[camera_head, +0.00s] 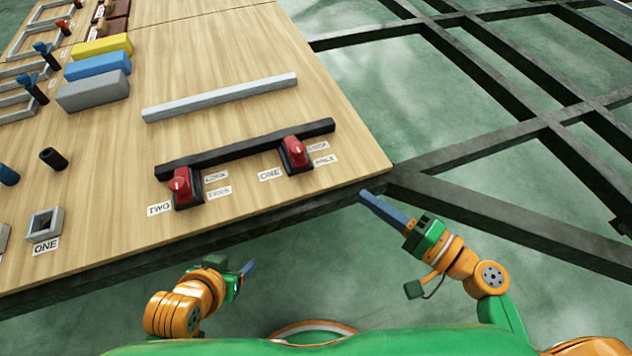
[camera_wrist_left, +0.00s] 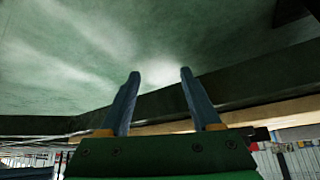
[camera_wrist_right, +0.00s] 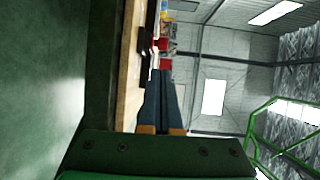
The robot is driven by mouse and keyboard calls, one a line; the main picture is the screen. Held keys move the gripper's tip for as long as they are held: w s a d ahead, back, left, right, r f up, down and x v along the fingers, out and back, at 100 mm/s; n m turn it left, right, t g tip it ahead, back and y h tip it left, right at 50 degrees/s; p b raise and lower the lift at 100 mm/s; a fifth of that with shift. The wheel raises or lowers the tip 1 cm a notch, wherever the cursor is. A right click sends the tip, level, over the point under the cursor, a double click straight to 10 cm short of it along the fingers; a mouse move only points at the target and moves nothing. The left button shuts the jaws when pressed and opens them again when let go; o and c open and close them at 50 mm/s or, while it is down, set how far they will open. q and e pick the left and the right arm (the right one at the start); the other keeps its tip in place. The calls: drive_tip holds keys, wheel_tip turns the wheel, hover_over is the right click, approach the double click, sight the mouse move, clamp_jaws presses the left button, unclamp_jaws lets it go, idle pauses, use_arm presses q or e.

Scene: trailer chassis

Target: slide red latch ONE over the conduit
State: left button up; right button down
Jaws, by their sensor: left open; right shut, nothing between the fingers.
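Red latch ONE (camera_head: 295,151) sits on a dark base near the board's front right corner, beside its "ONE" label (camera_head: 270,174). The black conduit (camera_head: 245,148) runs just behind the latch bases. A second red latch, TWO (camera_head: 180,185), stands further left along it. My right gripper (camera_head: 366,197) is shut and empty, off the board's front right edge, to the right of and nearer than latch ONE; its closed fingers also show in the right wrist view (camera_wrist_right: 160,75). My left gripper (camera_head: 249,268) is low in front of the board, open and empty, with fingers apart in the left wrist view (camera_wrist_left: 160,75).
The wooden board (camera_head: 330,105) has a grey bar (camera_head: 220,97) behind the conduit. Yellow, blue and grey blocks (camera_head: 93,94) lie further left. A square grey socket (camera_head: 44,225) is at front left. Dark chassis beams (camera_head: 490,215) cross the right side.

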use_arm(q)
drive_tip(key=shift+r, duration=0.1)
use_arm(e)
drive_tip(key=shift+s+r, duration=0.1)
drive_tip(key=shift+r, duration=0.2)
drive_tip(key=p, duration=0.1)
approach(303, 154)
drive_tip(key=shift+x, duration=0.8)
drive_tip(key=x, duration=0.4)
drive_tip(key=shift+a, duration=0.1)
drive_tip(key=shift+w+a, duration=0.4)
use_arm(q)
drive_tip(key=s+g, duration=0.1)
drive_tip(key=s+f+g, duration=0.1)
drive_tip(key=s, duration=0.1)
drive_tip(key=s+a+f, duration=0.1)
drive_tip(key=shift+s+a+g, duration=0.1)
drive_tip(key=shift+s+g, duration=0.25)
drive_tip(key=shift+g, duration=0.05)
